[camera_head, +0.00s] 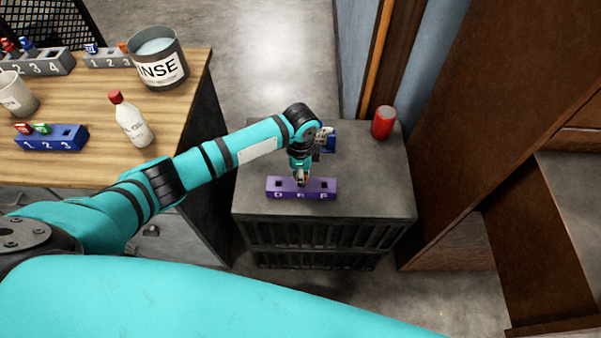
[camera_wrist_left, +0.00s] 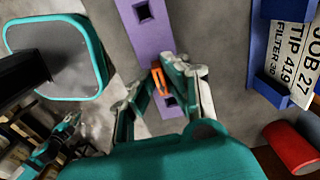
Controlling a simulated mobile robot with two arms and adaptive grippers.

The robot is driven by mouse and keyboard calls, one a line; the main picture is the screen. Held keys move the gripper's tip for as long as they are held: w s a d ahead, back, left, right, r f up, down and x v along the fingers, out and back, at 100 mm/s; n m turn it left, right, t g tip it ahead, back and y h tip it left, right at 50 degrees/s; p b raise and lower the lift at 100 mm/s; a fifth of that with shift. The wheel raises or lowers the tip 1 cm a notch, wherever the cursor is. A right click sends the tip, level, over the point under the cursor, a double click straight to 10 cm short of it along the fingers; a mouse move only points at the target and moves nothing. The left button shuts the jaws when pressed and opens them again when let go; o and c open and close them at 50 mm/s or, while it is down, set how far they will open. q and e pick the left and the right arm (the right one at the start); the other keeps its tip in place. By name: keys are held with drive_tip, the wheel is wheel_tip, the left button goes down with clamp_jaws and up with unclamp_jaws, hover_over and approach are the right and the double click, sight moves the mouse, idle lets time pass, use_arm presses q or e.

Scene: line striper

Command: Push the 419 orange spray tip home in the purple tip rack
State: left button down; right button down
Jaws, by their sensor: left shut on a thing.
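The purple tip rack (camera_head: 327,190) lies on a dark grey cabinet top, with letters on its front. It also shows in the left wrist view (camera_wrist_left: 148,38), with an open square hole on each side of the orange tip. The orange spray tip (camera_wrist_left: 158,80) is between my left gripper's fingers at the middle of the rack. My left gripper (camera_wrist_left: 160,86) is shut on it, and in the head view the gripper (camera_head: 302,180) points down over the rack. How deep the tip sits is hidden. My right gripper is out of view.
A blue holder (camera_head: 328,143) with a card reading JOB 27, TIP 419, FILTER 30 (camera_wrist_left: 298,55) stands behind the rack. A red can (camera_head: 383,123) is at the back right. The wooden table (camera_head: 95,110) at left holds racks, a rinse pot and a bottle.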

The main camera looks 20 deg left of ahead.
use_arm(q)
drive_tip(key=shift+f+b, duration=0.35)
drive_tip(key=shift+f, duration=0.45)
drive_tip(key=c, duration=1)
unclamp_jaws()
drive_tip(key=shift+r, duration=0.1)
wheel_tip(320, 180, up, 7)
drive_tip(key=p, duration=0.8)
